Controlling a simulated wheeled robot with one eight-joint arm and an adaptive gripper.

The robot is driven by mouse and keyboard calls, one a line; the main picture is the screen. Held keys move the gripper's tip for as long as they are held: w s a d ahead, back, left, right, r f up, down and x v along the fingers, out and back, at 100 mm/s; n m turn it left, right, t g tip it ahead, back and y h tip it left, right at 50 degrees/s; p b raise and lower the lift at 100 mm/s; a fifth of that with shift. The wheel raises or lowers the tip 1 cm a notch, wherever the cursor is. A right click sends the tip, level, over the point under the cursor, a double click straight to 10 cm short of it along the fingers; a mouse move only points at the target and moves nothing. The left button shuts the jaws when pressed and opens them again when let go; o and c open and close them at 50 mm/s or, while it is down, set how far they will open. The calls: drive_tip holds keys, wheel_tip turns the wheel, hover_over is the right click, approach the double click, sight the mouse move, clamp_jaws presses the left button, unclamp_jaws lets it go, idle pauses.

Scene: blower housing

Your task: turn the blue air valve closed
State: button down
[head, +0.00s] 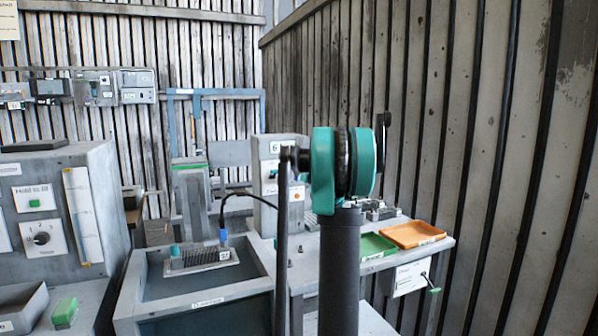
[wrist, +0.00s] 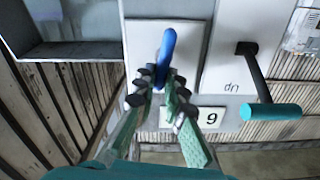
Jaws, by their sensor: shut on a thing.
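The blue air valve (wrist: 168,45) shows in the wrist view as a blue lever handle against a pale plate. It points up and slightly right in the picture. My gripper (wrist: 162,78) has its dark fingertips on both sides of the lower part of the handle and is shut on it. The handle's lower end and its pivot are hidden between the fingers. In the head view my own arm stands in the middle, and I cannot make out the gripper or the valve there.
In the wrist view a black lever with a teal grip (wrist: 270,112) sticks out close on the right. A number label (wrist: 211,117) is below the valve. The head view shows a grey cabinet (head: 65,200) at left, and green (head: 376,245) and orange (head: 412,234) trays at right.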

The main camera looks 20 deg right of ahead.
drive_tip(key=shift+d+f+m, duration=0.3)
drive_tip(key=shift+f+m, duration=0.05)
drive_tip(key=shift+m, duration=2.25)
drive_tip(key=shift+d+f+m, duration=0.3)
drive_tip(key=shift+m, duration=2.3)
drive_tip(key=shift+d+f+m, duration=0.3)
drive_tip(key=shift+f+m, duration=0.05)
drive_tip(key=shift+m, duration=2.25)
drive_tip(key=c, duration=1.6)
unclamp_jaws()
drive_tip(key=shift+s, duration=0.1)
drive_tip(key=s, duration=1.1)
drive_tip(key=shift+s+d, duration=0.2)
drive_tip(key=shift+s, duration=0.2)
